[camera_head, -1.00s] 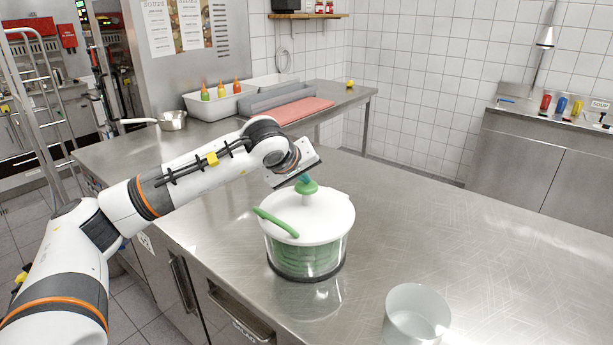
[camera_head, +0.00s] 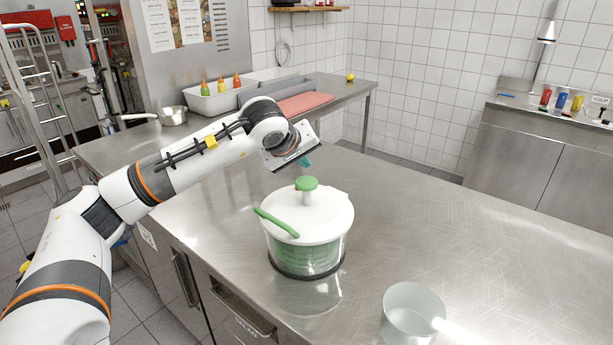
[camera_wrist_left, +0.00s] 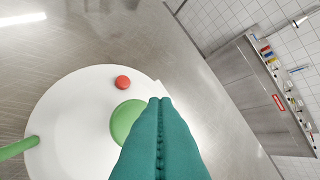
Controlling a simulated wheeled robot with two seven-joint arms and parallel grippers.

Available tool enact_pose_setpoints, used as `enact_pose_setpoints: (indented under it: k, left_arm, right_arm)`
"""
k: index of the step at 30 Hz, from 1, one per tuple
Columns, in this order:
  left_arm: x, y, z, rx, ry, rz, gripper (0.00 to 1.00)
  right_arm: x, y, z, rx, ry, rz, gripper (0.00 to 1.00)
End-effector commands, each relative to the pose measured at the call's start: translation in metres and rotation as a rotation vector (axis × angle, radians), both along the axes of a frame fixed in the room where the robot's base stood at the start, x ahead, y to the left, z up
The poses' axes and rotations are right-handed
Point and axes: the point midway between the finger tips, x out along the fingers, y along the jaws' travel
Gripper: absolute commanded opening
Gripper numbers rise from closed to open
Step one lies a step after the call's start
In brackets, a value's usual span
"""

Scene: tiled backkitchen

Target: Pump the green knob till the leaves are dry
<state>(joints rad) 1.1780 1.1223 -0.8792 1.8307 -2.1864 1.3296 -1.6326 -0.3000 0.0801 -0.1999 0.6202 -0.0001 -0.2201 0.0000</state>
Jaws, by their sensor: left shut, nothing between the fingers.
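The salad spinner (camera_head: 325,222) stands upright on the steel counter, with a white lid, a clear bowl and green contents inside. Its green knob (camera_head: 306,184) stands up on a white stem at the lid's middle. A green lever (camera_head: 276,222) lies at the lid's left side. My left gripper (camera_head: 305,162) is just above the knob, with a gap between them in the head view. In the left wrist view its teal fingers (camera_wrist_left: 160,104) are pressed together and empty, partly covering the green knob (camera_wrist_left: 126,118). A red button (camera_wrist_left: 123,82) shows on the lid. My right gripper is out of view.
A clear, empty-looking container (camera_head: 411,312) stands at the counter's front right. A saucepan (camera_head: 172,116), a white bin with sauce bottles (camera_head: 218,101) and a red board (camera_head: 305,103) are at the back. The counter right of the spinner is clear.

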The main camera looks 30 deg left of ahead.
Motion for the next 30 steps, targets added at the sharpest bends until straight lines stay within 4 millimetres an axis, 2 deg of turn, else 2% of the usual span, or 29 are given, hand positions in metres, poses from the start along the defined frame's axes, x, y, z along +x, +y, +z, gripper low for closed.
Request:
enact_pose_setpoints:
  k: [1,9,30]
  left_arm:
    - [0.0,0.0,0.01,0.0,-0.001,-0.001,0.0]
    - [0.0,0.0,0.032,0.0,-0.001,-0.001,0.0]
    - [0.0,0.0,0.031,0.0,0.0,0.0,0.0]
  right_arm:
    - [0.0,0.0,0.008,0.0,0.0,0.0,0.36]
    - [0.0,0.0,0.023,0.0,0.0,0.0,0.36]
    - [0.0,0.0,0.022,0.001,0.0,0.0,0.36]
